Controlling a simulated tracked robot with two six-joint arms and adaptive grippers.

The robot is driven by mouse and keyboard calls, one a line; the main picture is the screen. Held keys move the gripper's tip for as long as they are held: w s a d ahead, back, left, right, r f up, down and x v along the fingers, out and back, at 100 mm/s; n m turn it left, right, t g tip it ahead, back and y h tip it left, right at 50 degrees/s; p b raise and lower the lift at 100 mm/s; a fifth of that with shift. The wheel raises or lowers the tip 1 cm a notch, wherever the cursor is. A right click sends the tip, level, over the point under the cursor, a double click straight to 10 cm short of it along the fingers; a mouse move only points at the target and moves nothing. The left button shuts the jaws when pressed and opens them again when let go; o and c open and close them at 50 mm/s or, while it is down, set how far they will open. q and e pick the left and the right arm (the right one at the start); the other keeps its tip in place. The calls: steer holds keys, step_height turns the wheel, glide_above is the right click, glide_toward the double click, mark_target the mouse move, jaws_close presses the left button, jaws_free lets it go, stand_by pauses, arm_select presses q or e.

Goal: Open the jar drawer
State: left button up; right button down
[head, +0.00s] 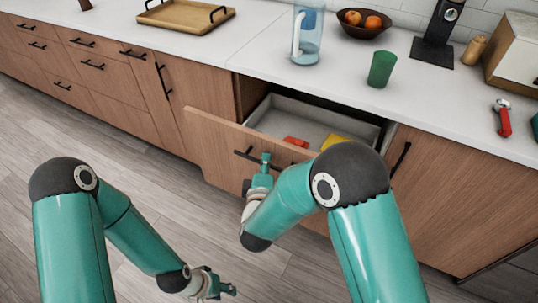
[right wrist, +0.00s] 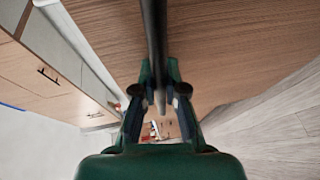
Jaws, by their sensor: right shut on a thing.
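The drawer (head: 215,140) with a wood front stands pulled out of the counter, its grey inside open to view. A red thing (head: 295,141) and a yellow thing (head: 338,142) lie in it. Whether it is the jar drawer I cannot tell; no jar shows in it. My right gripper (head: 265,160) is at the drawer front, shut on its black bar handle (head: 243,154). In the right wrist view the dark handle bar (right wrist: 154,35) runs between the fingers (right wrist: 158,92). My left gripper (head: 226,288) hangs low over the floor, away from the drawers; its jaws are too small to judge.
On the white counter stand a clear pitcher (head: 306,35), a green cup (head: 382,69), a fruit bowl (head: 364,28) and a wooden tray (head: 188,15). A red-handled tool (head: 503,119) lies at the right. Closed drawers (head: 85,65) line the left. Floor (head: 60,135) before them is clear.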

steer(key=shift+s+f, duration=0.25)
steer(key=shift+s, duration=0.2)
steer(key=c, duration=1.2)
jaws_free()
steer(key=shift+w+a+r, duration=0.1)
